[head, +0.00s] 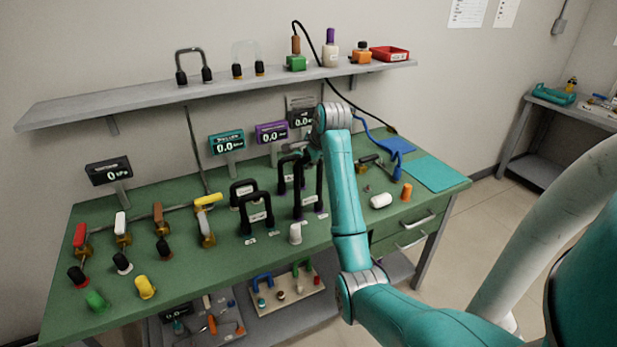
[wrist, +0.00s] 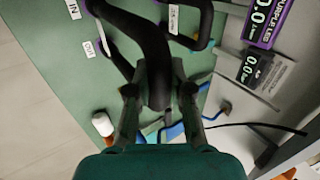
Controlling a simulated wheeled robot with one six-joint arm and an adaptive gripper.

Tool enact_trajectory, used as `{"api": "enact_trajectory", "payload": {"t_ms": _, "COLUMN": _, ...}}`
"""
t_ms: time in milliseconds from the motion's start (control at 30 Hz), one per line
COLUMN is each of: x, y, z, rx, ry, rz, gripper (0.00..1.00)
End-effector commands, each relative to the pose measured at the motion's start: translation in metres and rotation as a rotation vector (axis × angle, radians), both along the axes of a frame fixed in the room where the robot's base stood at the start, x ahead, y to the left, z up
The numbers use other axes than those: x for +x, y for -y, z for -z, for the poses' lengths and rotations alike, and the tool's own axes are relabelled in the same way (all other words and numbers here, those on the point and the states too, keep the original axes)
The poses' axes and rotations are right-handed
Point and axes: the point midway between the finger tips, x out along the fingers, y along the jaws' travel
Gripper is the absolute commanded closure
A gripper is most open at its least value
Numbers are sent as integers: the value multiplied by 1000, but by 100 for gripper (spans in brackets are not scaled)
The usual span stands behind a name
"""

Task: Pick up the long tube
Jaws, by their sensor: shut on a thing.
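The long tube is a tall black inverted U (head: 320,185) near the middle of the green bench in the head view. My gripper (head: 312,150) is at its top, partly hidden by my own arm. In the wrist view the thick black tube (wrist: 145,35) runs down between the fingers of my gripper (wrist: 158,92), which is shut on it. The lower ends of the tube look to be at or close to the bench top. I cannot tell whether they are clear of it.
Shorter black tubes (head: 257,212) stand just left of the long tube. Digital displays (head: 227,143) stand behind, below a grey shelf (head: 130,108). A white cap (head: 381,201) and an orange cap (head: 407,191) lie to the right. A teal mat (head: 437,171) lies bare at the right end.

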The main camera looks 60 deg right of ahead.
Motion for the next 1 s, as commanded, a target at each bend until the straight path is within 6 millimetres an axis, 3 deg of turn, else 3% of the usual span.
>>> {"api": "enact_trajectory", "payload": {"t_ms": 167, "x": 1, "y": 1, "z": -18, "rx": -4, "ry": 4, "rz": 0, "gripper": 100}}
{"api": "enact_trajectory", "payload": {"t_ms": 600, "x": 1, "y": 0, "z": -91, "rx": -3, "ry": 3, "rz": 0, "gripper": 100}}
{"api": "enact_trajectory", "payload": {"t_ms": 1000, "x": 0, "y": 0, "z": -101, "rx": -1, "ry": 2, "rz": 0, "gripper": 100}}
